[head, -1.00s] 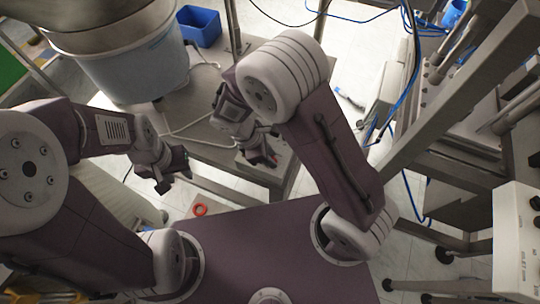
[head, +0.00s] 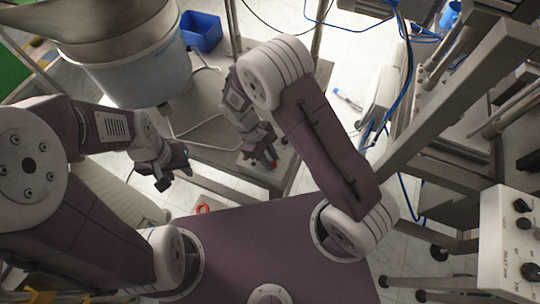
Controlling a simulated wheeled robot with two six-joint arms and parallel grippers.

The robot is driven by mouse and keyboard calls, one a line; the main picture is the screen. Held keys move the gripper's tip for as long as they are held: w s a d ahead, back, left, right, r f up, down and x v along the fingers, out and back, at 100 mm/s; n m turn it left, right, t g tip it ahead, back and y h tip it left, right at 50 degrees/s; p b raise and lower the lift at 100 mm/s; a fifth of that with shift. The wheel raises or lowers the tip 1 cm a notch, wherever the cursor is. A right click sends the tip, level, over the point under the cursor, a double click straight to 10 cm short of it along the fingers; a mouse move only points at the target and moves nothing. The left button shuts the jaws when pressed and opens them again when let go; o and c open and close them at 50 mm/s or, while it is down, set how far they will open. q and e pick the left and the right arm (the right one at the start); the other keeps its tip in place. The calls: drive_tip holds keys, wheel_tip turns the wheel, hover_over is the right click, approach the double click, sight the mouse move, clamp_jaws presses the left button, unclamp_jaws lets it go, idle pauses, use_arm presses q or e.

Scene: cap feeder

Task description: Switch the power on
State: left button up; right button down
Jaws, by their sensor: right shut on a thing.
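A small grey box (head: 285,152) with a red part (head: 273,164), which looks like a switch, sits on the near right corner of the metal table. My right gripper (head: 262,159) reaches down over this box, its fingers shut at the red part and covering much of it. The exact contact and the switch's position are too small to tell. My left gripper (head: 175,177) is empty, fingers apart, in the air left of the table.
A large feeder bowl on a light blue drum (head: 140,80) stands on the metal table (head: 205,125). A blue bin (head: 201,32) is behind. A white control box (head: 508,243) with black knobs and a metal frame (head: 420,110) stand right. A red ring (head: 203,208) lies low.

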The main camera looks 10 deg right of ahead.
drive_tip(key=m+y+p, duration=0.1)
drive_tip(key=m, duration=0.1)
drive_tip(key=m+g+p, duration=0.1)
drive_tip(key=m, duration=0.2)
drive_tip(key=shift+w+d+r+y, duration=0.1)
drive_tip(key=shift+w+d+y, duration=0.1)
drive_tip(key=shift+y, duration=0.2)
drive_tip(key=shift+m, duration=0.4)
drive_tip(key=c, duration=1.1)
unclamp_jaws()
drive_tip(key=v, duration=0.9)
drive_tip(key=shift+w, duration=0.1)
drive_tip(key=shift+d, duration=0.1)
